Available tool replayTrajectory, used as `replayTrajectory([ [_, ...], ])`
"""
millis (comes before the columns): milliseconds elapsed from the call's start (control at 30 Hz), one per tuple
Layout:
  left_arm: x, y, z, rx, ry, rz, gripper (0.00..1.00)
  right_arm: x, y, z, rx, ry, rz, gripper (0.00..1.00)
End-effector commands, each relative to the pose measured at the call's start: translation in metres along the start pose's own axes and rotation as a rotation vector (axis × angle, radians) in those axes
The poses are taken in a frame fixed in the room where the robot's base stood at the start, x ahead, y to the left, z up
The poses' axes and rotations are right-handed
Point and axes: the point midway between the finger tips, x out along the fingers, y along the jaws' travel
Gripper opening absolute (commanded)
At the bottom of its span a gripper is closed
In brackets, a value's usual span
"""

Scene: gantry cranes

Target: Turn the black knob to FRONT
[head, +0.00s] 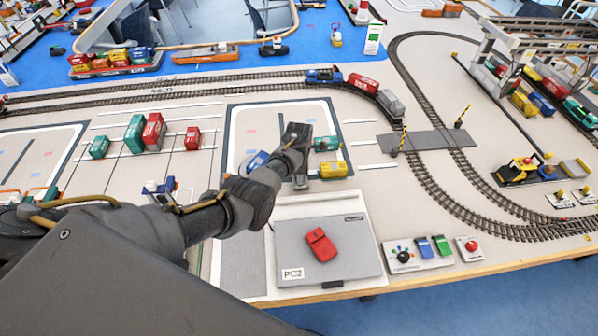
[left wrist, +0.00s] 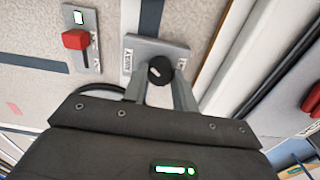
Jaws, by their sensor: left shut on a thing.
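The black knob (left wrist: 161,68) sits on a grey plate (left wrist: 150,45) in the left wrist view. The plate has a label reading AWAY at its left end; a label at its right end is too small to read. A white mark shows on the knob's face. My left gripper (left wrist: 160,82) has its two fingers on either side of the knob and is shut on it. In the head view my left gripper (head: 300,182) reaches down behind the laptop, and the knob is hidden there. My right gripper is in neither view.
A red lever switch (left wrist: 76,40) with a green light stands beside the knob's plate. In the head view a laptop (head: 345,255) with a red object on it, a control box (head: 425,256), a yellow container (head: 333,170) and rail tracks (head: 440,185) lie close by.

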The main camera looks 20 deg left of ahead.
Motion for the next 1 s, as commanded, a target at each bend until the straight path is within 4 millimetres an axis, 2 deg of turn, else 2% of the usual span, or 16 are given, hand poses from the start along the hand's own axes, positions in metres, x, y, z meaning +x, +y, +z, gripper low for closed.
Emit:
replayTrajectory([
  [1000, 0.0, 0.0, 0.001, 0.967, -0.002, -0.001, 0.05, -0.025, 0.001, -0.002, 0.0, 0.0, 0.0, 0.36],
])
